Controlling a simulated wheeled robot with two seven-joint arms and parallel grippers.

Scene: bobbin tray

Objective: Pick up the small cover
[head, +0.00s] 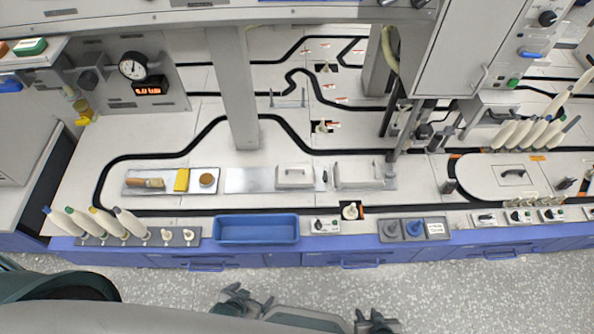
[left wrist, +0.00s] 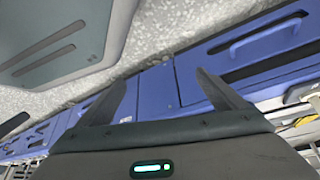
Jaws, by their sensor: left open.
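A small pale cover with a handle on top (head: 295,177) sits on a metal plate at the middle of the bench. A larger pale cover with a handle (head: 358,175) stands just right of it. My left gripper (head: 247,302) is low in the head view, in front of the bench and well short of the covers. In the left wrist view its two fingers (left wrist: 158,82) are spread with nothing between them, facing the blue drawer fronts. My right gripper (head: 376,322) is at the bottom edge, partly cut off; its jaws are unclear.
A blue tray (head: 256,241) lies at the bench's front edge, nearer than the small cover. A board with a brush and yellow block (head: 212,188) lies left. A grey post (head: 233,90) rises behind. White bobbins (head: 130,222) lean at front left. A large black-handled lid (head: 510,185) is right.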

